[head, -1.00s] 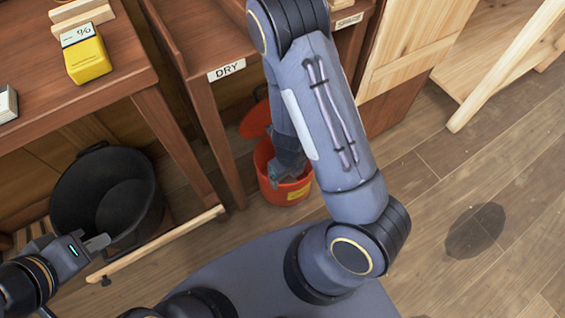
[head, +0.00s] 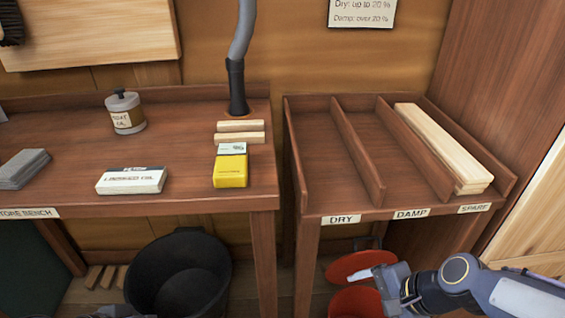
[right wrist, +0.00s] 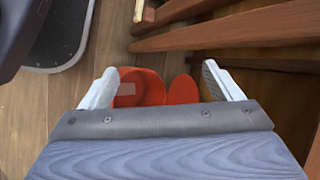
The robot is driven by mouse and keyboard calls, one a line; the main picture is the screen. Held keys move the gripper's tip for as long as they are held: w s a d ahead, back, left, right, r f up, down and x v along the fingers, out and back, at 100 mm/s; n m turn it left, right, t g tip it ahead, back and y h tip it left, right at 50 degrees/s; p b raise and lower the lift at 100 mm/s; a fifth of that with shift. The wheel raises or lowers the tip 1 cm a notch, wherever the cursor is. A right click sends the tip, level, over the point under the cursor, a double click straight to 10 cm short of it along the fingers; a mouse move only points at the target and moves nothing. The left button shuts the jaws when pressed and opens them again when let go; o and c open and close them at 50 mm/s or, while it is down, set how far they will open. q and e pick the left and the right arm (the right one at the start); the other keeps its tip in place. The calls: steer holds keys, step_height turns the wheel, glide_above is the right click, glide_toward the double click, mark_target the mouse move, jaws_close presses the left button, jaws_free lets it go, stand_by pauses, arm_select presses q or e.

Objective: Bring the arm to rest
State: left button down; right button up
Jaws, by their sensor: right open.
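My right gripper (head: 368,275) is at the lower right of the head view, in front of the sorting rack and over the red bucket (head: 357,302). In the right wrist view its two fingers (right wrist: 160,82) are spread with nothing between them. The red bucket and its round red lid (right wrist: 184,89) show on the floor beyond the fingertips. A small grey part at the bottom edge of the head view looks like my left gripper (head: 115,312); its jaws cannot be made out.
The rack (head: 318,190) has bays labelled DRY, DAMP and SPARE; pale strips (head: 440,145) lie in the SPARE bay. The bench (head: 70,195) holds a yellow meter (head: 230,172), two wooden blocks, a white box (head: 131,180) and a tin. A black tub (head: 180,275) stands below.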

steer(key=s+d+r+n+t+h, duration=0.2)
steer(key=s+d+r+n, duration=0.25)
steer(key=s+n, duration=0.5)
step_height(320, 180, up, 27)
steer(key=w+n+p, duration=0.1)
steer(key=n+p, duration=0.1)
steer(key=p, duration=2.3)
steer(key=shift+w+a+f+p, duration=0.2)
steer(key=shift+a+p, duration=0.15)
steer(key=shift+c, duration=0.5)
